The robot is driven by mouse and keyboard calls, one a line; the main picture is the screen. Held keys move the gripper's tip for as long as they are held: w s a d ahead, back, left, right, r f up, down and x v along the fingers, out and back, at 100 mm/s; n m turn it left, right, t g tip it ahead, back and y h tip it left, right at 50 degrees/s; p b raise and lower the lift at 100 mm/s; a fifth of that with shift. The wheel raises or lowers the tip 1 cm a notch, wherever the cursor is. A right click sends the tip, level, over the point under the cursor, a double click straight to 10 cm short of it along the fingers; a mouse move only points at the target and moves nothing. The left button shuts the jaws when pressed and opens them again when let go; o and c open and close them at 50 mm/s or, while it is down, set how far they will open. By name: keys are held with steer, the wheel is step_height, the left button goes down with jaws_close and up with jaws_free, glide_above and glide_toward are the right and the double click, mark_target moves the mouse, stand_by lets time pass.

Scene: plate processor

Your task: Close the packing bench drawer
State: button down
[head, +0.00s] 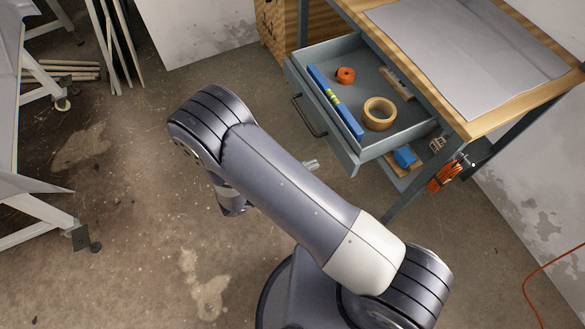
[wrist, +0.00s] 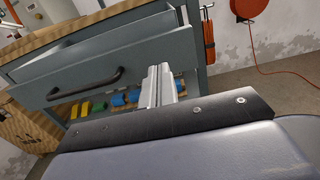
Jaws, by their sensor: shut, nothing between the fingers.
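The packing bench drawer (head: 355,152) is grey-blue and stands pulled out from under the bench top in the head view. Its dark bar handle (head: 308,116) is on the front panel. In the wrist view the drawer front (wrist: 135,55) and handle (wrist: 85,84) face me. My gripper (head: 312,164) shows as a small grey tip beside my arm, below the handle in the head view. In the wrist view my gripper (wrist: 158,72) is shut and empty, right of the handle and before the drawer front. I cannot tell whether it touches the panel.
The drawer holds a blue level (head: 335,102), a tan tape roll (head: 379,113) and an orange roll (head: 345,75). The wooden-topped bench (head: 490,122) stands right. The floor left of the drawer is clear.

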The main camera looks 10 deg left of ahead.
mark_target(382, 134)
steer(key=x, duration=0.7)
steer(key=shift+w+d+p, duration=0.1)
steer(key=shift+d+p, duration=0.1)
steer(key=shift+p, duration=0.2)
steer(key=b+x, duration=0.7)
steer(key=x, duration=2.2)
steer(key=shift+f, duration=0.15)
steer(key=shift+w+d, duration=0.45)
steer(key=shift+d, duration=0.05)
steer(key=shift+w, duration=0.1)
steer(key=shift+d+r, duration=0.1)
steer(key=shift+r, duration=0.2)
steer(key=shift+a+f+b, duration=0.15)
steer(key=shift+a+b, duration=0.25)
steer(key=shift+a, duration=0.05)
steer(key=v, duration=1.3)
steer(key=shift+s+a, duration=0.15)
steer(key=shift+s, duration=0.3)
